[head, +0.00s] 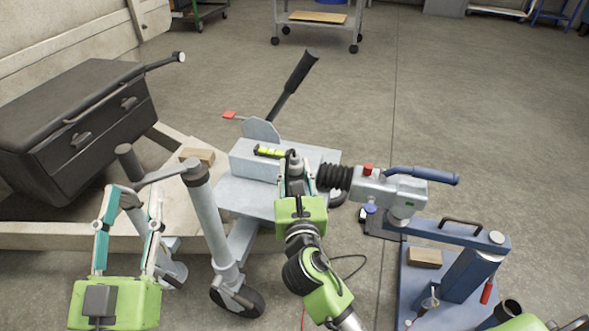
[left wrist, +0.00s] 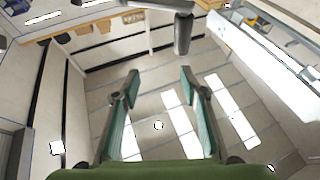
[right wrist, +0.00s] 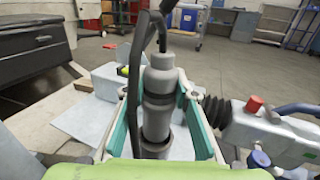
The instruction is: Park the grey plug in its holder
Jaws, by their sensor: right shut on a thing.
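The grey plug (head: 295,168) stands roughly upright between the fingers of my right gripper (head: 296,184), at the front edge of the trailer's grey drawbar housing. In the right wrist view, the grey plug (right wrist: 160,82) is a stepped cylinder with dark rings, and a black cable leaves its top. My right gripper (right wrist: 162,112) is shut on its sides. The plug's lower end is hidden, and I cannot make out its holder or tell whether it touches one. My left gripper (head: 131,192) is open and empty, left of the jockey wheel post (head: 209,215).
The grey coupling housing (head: 255,160) carries a yellow-black level. A black bellows (head: 334,177) and a grey coupling head with a red button (head: 368,169) lie close right of the plug. A blue stand (head: 462,275) is at right. A dark drawer box (head: 75,125) is at left.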

